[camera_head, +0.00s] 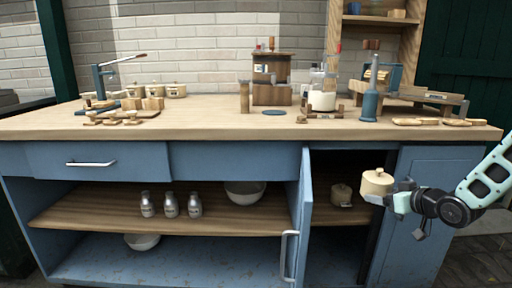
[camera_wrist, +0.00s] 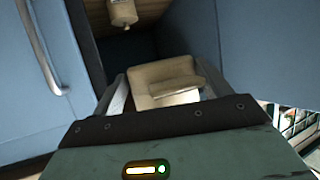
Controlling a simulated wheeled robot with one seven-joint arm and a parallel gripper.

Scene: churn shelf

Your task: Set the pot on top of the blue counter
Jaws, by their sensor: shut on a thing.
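A cream pot (camera_head: 376,183) with a lid is held in my gripper (camera_head: 388,199), in front of the open cabinet at the right. In the wrist view the pot (camera_wrist: 166,82) sits between the two fingers of my gripper (camera_wrist: 165,100). The blue counter (camera_head: 235,160) has a wooden top (camera_head: 215,128) that stands above the pot's height.
The blue cabinet door (camera_head: 305,215) stands open left of the pot. The front strip of the top is mostly clear. Metal shakers (camera_head: 171,205) stand on the lower shelf.

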